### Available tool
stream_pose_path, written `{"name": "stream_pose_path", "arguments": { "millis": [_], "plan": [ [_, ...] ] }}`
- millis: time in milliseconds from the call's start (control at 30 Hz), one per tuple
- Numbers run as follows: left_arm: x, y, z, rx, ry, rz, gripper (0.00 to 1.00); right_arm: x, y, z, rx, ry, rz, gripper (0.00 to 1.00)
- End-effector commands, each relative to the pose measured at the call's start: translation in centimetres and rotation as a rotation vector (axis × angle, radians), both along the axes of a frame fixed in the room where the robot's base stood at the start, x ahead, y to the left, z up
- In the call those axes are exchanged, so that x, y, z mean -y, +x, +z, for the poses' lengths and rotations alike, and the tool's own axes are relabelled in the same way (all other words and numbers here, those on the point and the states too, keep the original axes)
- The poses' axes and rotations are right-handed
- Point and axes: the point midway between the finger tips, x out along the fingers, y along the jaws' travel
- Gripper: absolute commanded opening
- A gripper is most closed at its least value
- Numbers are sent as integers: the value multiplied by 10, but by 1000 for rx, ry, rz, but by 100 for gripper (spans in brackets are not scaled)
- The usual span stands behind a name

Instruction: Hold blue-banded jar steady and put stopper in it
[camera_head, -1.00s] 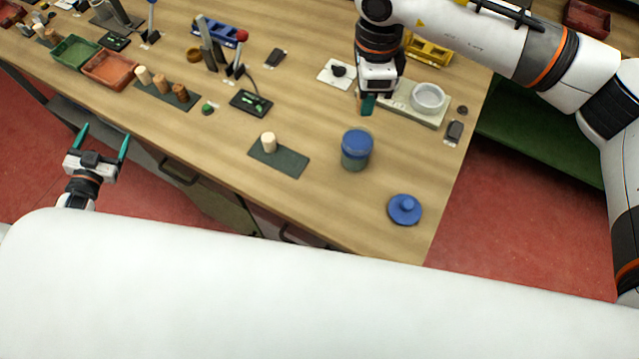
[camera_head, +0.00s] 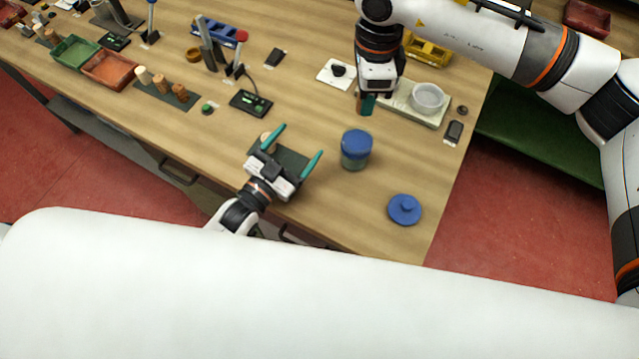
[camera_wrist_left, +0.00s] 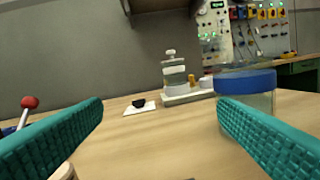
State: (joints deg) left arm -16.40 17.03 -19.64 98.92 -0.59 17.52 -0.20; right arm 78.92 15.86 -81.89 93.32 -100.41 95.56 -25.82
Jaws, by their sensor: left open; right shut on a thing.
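The blue-banded jar (camera_head: 356,150) stands upright on the table, with a broad blue band around its top. It also shows at the right of the left wrist view (camera_wrist_left: 246,88), partly behind a finger. A pale cork stopper (camera_head: 268,141) stands on a dark mat (camera_head: 292,158), partly covered by my left gripper. My left gripper (camera_head: 299,141) is open over the mat, its fingers pointing away, left of the jar and apart from it. My right gripper (camera_head: 367,104) is shut beyond the jar, near a pale platform; what it holds is hidden.
A blue knobbed lid (camera_head: 404,209) lies near the table's front right. A white dish (camera_head: 428,97) sits on the platform (camera_head: 410,110). A black device (camera_head: 251,103) and a red-knobbed lever (camera_head: 241,37) stand behind the mat. Bare table lies between the jar and the lid.

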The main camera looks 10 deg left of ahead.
Motion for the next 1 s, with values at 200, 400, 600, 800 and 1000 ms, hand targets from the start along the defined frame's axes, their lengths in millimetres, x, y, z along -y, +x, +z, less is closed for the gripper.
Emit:
{"name": "stream_pose_path", "arguments": {
  "millis": [200,400,600,800,1000],
  "plan": [
    [52,-55,-22,-128,-95,-99,83,0,0,0,0,0,0,6],
    [68,-66,-26,-162,-124,-123,83,0,0,0,0,0,0,6],
    [83,-42,-25,-160,-125,-124,83,0,0,0,0,0,0,6],
    [103,-8,-25,-160,-124,-123,83,0,0,0,0,0,0,6],
    [120,18,-26,-162,-124,-123,83,0,0,0,0,0,0,6]
  ]
}}
